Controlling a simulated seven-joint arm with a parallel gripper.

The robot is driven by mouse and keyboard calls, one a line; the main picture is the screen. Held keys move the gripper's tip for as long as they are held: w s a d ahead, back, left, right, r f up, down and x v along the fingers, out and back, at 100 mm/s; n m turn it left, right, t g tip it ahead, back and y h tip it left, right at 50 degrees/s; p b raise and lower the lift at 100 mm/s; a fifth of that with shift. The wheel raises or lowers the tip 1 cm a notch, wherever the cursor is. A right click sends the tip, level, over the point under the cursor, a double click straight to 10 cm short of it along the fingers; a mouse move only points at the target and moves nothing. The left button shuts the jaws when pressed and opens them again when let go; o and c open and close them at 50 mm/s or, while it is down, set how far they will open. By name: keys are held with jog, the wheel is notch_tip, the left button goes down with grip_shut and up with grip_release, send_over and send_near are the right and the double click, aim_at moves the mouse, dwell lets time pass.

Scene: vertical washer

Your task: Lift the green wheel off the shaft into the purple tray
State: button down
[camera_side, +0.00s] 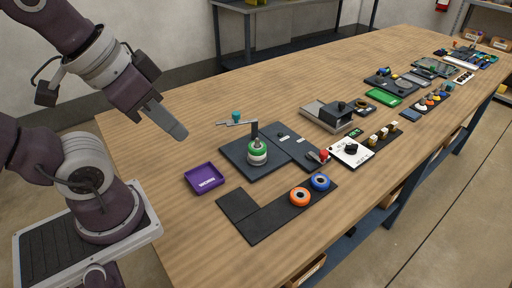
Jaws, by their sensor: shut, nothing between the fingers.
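My gripper (179,133) is shut and empty, in the air up and left of the wheel, apart from both wheel and tray.
An orange ring (299,196) and a blue ring (320,182) lie on a black mat (262,218) in front. A red knob (324,154) stands right of the wheel. The table's left back is clear.

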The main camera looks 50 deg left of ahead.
aim_at(257, 140)
jog(key=c, duration=2.2)
grip_release()
